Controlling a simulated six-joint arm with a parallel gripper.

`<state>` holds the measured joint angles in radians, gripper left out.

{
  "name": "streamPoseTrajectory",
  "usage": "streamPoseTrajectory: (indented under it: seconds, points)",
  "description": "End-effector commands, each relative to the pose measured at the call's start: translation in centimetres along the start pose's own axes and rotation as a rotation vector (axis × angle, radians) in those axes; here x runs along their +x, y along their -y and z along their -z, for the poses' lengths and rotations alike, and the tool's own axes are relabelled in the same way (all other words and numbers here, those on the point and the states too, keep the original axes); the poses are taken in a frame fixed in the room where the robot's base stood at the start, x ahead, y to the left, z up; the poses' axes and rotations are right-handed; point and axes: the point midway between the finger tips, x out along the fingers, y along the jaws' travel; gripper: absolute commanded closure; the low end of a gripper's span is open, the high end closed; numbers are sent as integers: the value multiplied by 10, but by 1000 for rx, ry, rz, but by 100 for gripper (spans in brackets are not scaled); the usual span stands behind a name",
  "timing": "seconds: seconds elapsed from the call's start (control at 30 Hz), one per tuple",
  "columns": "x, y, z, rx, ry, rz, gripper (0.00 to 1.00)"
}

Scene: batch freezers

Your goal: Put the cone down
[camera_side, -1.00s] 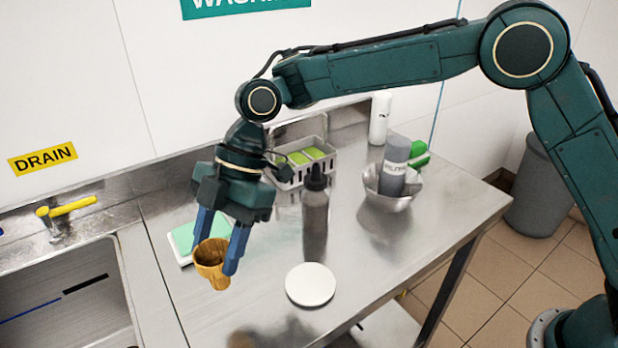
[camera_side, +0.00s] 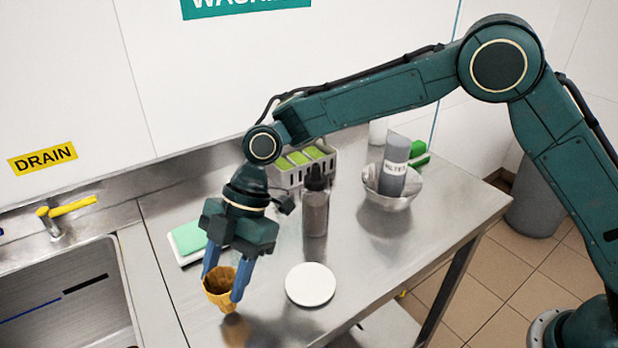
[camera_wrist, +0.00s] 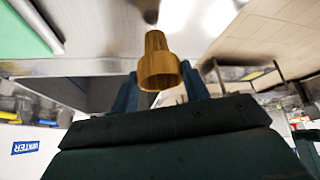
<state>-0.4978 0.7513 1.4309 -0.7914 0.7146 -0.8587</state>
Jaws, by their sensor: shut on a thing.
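The cone (camera_side: 217,294) is a tan wafer cup with a wide open rim and a narrower foot. My gripper (camera_side: 224,281) is shut on it, one blue finger on each side, and holds it upright. It is low over the steel counter (camera_side: 270,318), with its reflection just below the foot. I cannot tell whether the foot touches the metal. In the wrist view the cone (camera_wrist: 157,65) shows between the two blue fingers, its narrow end pointing away from my gripper.
A white round disc (camera_side: 310,284) lies right of the cone. A dark bottle (camera_side: 315,212) stands behind it. A green pad on a white tray (camera_side: 187,238) lies behind left. The sink (camera_side: 75,290) is at left. A metal bowl (camera_side: 388,200) holds a grey container. The front counter is clear.

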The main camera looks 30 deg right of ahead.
Motion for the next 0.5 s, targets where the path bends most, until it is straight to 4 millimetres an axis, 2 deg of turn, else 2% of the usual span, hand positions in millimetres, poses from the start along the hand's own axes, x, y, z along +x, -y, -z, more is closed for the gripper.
streamPoseTrajectory:
  seconds: [0.17,0.5]
  points:
    - [13,0,-8,0,1,0,75]
    - [14,0,-9,0,1,0,75]
